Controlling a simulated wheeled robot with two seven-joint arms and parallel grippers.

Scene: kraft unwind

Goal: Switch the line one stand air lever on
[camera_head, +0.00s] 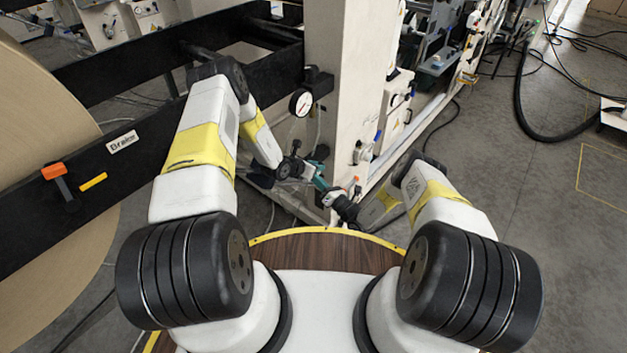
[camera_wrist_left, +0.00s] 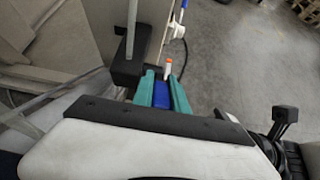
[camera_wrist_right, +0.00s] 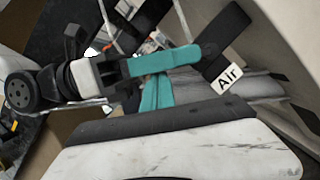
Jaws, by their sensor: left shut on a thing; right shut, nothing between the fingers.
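My left gripper (camera_head: 319,182) is low beside the foot of the cream machine post. In the left wrist view its teal fingers (camera_wrist_left: 162,88) are shut around a blue piece (camera_wrist_left: 162,97), which looks like the air lever's handle. The rest of the lever is hidden. A white label reading "Air" (camera_wrist_right: 222,79) shows in the right wrist view, just right of the left gripper's teal fingers (camera_wrist_right: 167,60). My right gripper (camera_wrist_right: 157,93) is shut and empty, just below the left fingers.
The cream post (camera_head: 342,80) carries a round gauge (camera_head: 300,102). A black beam (camera_head: 85,185) with an orange handle (camera_head: 53,171) and a large paper roll (camera_head: 40,110) are at left. A black hose (camera_head: 530,120) lies at right, with open floor (camera_head: 530,200) nearby.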

